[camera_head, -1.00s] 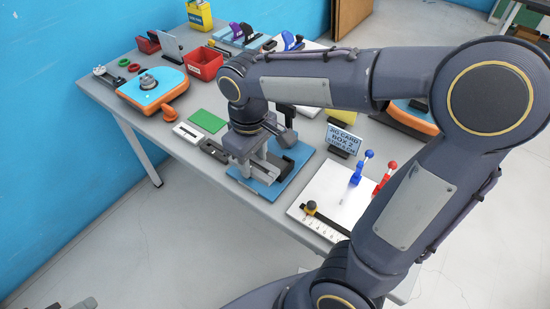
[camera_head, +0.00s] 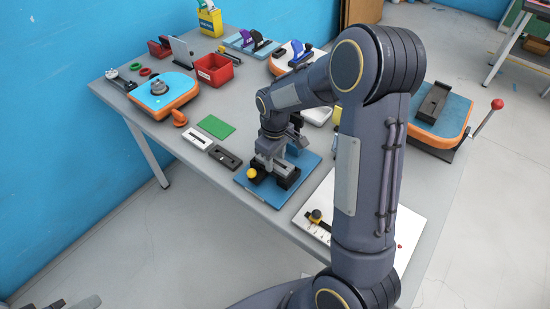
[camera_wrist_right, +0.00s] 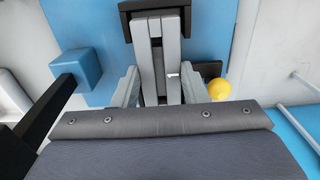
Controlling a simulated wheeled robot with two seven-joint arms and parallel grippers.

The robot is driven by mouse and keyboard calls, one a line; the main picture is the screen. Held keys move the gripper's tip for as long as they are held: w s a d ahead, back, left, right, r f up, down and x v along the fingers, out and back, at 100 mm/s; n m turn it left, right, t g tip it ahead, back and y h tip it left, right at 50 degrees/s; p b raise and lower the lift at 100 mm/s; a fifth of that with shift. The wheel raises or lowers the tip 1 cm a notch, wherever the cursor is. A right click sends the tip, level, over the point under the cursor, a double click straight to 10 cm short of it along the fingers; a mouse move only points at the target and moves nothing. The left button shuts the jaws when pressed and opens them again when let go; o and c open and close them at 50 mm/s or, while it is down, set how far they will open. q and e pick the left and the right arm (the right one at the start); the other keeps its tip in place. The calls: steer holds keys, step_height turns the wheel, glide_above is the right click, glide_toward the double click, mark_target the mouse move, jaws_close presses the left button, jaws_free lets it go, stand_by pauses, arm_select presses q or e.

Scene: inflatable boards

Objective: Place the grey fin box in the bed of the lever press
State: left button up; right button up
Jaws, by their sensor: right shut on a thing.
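My right gripper (camera_head: 272,160) is shut on the grey fin box, a long narrow piece that shows between the fingers in the right wrist view (camera_wrist_right: 158,68). A black block (camera_wrist_right: 155,5) lies at the far end of the box in the wrist view. Whether the box rests in the bed or hangs just above it cannot be told. A yellow ball (camera_head: 252,173) is beside the bed. A blue post (camera_wrist_right: 83,66) stands at one side. My left gripper is not in view.
White (camera_head: 196,138) and black (camera_head: 225,157) slotted pieces and a green mat (camera_head: 215,127) lie left of the fixture. A white board (camera_head: 408,225) lies to its right. Another blue-and-orange unit (camera_head: 447,112) with a red-knobbed lever stands at right. A red bin (camera_head: 215,72) is farther back.

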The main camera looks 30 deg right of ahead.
steer(key=shift+f, duration=0.35)
steer(key=shift+f, duration=0.15)
steer(key=o, duration=1)
